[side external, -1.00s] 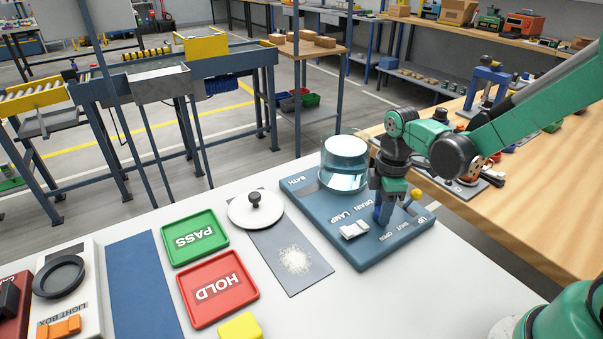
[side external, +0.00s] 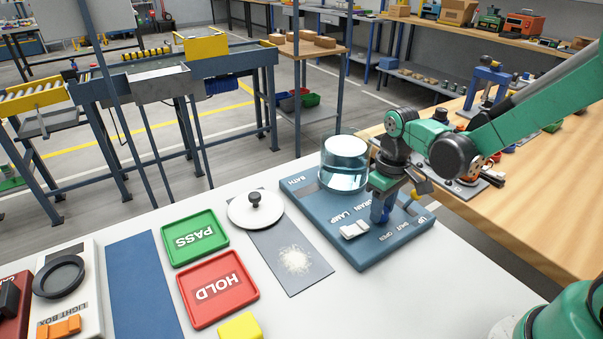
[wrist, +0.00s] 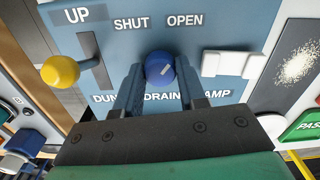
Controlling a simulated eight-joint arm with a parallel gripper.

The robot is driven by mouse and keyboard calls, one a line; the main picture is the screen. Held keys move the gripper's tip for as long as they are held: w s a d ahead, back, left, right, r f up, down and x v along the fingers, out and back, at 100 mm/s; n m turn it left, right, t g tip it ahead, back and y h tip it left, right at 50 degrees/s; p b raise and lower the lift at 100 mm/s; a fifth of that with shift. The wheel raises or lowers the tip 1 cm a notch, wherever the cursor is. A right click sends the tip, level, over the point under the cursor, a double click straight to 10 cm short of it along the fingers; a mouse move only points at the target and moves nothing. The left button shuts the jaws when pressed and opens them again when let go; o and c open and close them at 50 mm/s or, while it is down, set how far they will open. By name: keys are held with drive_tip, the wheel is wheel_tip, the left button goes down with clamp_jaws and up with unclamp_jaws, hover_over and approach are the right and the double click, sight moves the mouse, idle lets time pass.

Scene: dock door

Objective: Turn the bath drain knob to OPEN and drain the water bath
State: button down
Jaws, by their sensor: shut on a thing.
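The blue bath drain knob (wrist: 160,66) shows in the wrist view between the two fingers, below the words SHUT and OPEN on the blue panel (wrist: 225,30). Its white pointer line slants up and right, towards the OPEN side. My gripper (wrist: 157,90) is shut on the knob. In the side view my gripper (side external: 382,208) points down onto the panel, and its fingers largely hide the knob. The clear glass water bath (side external: 344,178) stands at the panel's far corner with water in its lower part.
A yellow-knobbed lever (wrist: 60,72) by UP stands close to the left of my fingers. A white lamp rocker switch (side external: 354,230) is on the other side.

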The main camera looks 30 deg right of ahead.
drive_tip(key=shift+m, duration=0.6)
drive_tip(key=c, duration=0.5)
unclamp_jaws()
drive_tip(key=shift+r, duration=2.85)
drive_tip(key=s+a+r+t, duration=0.3)
drive_tip(key=s+r+t, duration=0.2)
drive_tip(key=t, duration=0.2)
drive_tip(key=shift+r, duration=0.15)
